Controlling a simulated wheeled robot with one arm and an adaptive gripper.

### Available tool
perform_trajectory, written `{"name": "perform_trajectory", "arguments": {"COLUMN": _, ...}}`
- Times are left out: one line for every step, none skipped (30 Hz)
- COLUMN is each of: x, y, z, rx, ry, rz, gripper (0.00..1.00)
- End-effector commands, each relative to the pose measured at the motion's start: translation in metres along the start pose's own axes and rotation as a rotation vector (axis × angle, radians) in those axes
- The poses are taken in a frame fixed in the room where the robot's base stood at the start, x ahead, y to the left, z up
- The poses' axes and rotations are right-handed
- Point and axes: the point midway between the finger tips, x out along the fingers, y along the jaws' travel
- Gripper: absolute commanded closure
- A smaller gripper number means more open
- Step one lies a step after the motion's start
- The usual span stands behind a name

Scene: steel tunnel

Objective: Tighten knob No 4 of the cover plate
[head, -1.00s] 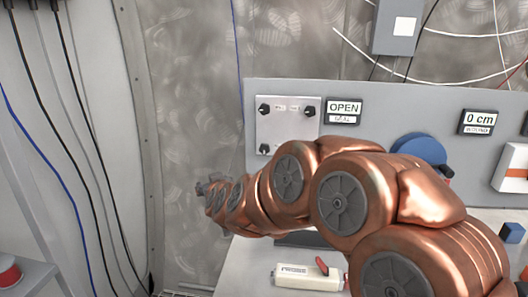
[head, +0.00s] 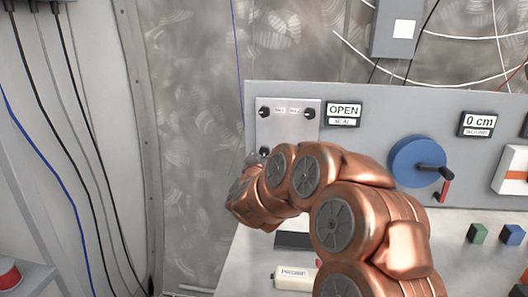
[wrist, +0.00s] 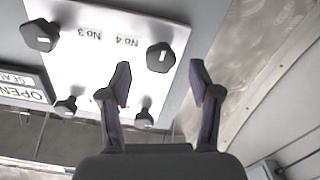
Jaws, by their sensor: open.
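The cover plate (head: 287,132) is a pale metal sheet on the grey panel, with dark knobs at its corners. In the wrist view the plate (wrist: 95,70) shows upside down, with printed labels No 3 and No 4. Knob No 4 (wrist: 160,57) is dark with a white mark, beside its label; in the head view it is the lower left knob (head: 264,152). My gripper (wrist: 159,75) is open and empty. Its fingertips appear on either side of knob No 4, apart from it; the depth gap is unclear. In the head view my arm mostly hides the gripper and the plate's lower right.
Knob No 3 (wrist: 40,35) and two further knobs are on the plate. An OPEN sign (head: 343,112) is right of it.

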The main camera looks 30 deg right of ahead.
Motion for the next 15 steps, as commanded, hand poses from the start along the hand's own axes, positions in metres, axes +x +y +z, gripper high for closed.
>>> {"name": "perform_trajectory", "arguments": {"x": 0.007, "y": 0.001, "z": 0.000, "rx": 0.000, "ry": -0.002, "rz": 0.002, "gripper": 0.37}}
{"name": "perform_trajectory", "arguments": {"x": 0.010, "y": 0.001, "z": 0.000, "rx": -0.001, "ry": -0.001, "rz": 0.001, "gripper": 0.37}}
{"name": "perform_trajectory", "arguments": {"x": 0.015, "y": 0.001, "z": 0.000, "rx": -0.001, "ry": -0.001, "rz": 0.001, "gripper": 0.37}}
{"name": "perform_trajectory", "arguments": {"x": 0.018, "y": 0.001, "z": -0.001, "rx": -0.001, "ry": 0.000, "rz": 0.000, "gripper": 0.37}}
{"name": "perform_trajectory", "arguments": {"x": 0.021, "y": 0.000, "z": -0.001, "rx": 0.000, "ry": -0.001, "rz": 0.000, "gripper": 0.37}}
{"name": "perform_trajectory", "arguments": {"x": 0.025, "y": 0.000, "z": -0.001, "rx": 0.000, "ry": -0.001, "rz": 0.000, "gripper": 0.37}}
{"name": "perform_trajectory", "arguments": {"x": 0.027, "y": 0.000, "z": 0.000, "rx": 0.000, "ry": -0.001, "rz": -0.001, "gripper": 0.37}}
{"name": "perform_trajectory", "arguments": {"x": 0.029, "y": 0.000, "z": 0.000, "rx": 0.000, "ry": -0.002, "rz": -0.001, "gripper": 0.37}}
{"name": "perform_trajectory", "arguments": {"x": 0.032, "y": 0.000, "z": 0.000, "rx": 0.000, "ry": -0.002, "rz": -0.002, "gripper": 0.37}}
{"name": "perform_trajectory", "arguments": {"x": 0.033, "y": -0.001, "z": 0.000, "rx": 0.000, "ry": -0.002, "rz": -0.002, "gripper": 0.37}}
{"name": "perform_trajectory", "arguments": {"x": 0.035, "y": -0.001, "z": 0.000, "rx": 0.000, "ry": -0.002, "rz": -0.003, "gripper": 0.37}}
{"name": "perform_trajectory", "arguments": {"x": 0.036, "y": -0.001, "z": 0.001, "rx": 0.000, "ry": -0.002, "rz": -0.003, "gripper": 0.37}}
{"name": "perform_trajectory", "arguments": {"x": 0.037, "y": -0.001, "z": 0.001, "rx": 0.000, "ry": -0.002, "rz": -0.003, "gripper": 0.37}}
{"name": "perform_trajectory", "arguments": {"x": 0.037, "y": -0.001, "z": 0.001, "rx": 0.000, "ry": -0.002, "rz": -0.003, "gripper": 0.37}}
{"name": "perform_trajectory", "arguments": {"x": 0.038, "y": -0.001, "z": 0.001, "rx": 0.000, "ry": -0.002, "rz": -0.003, "gripper": 0.37}}
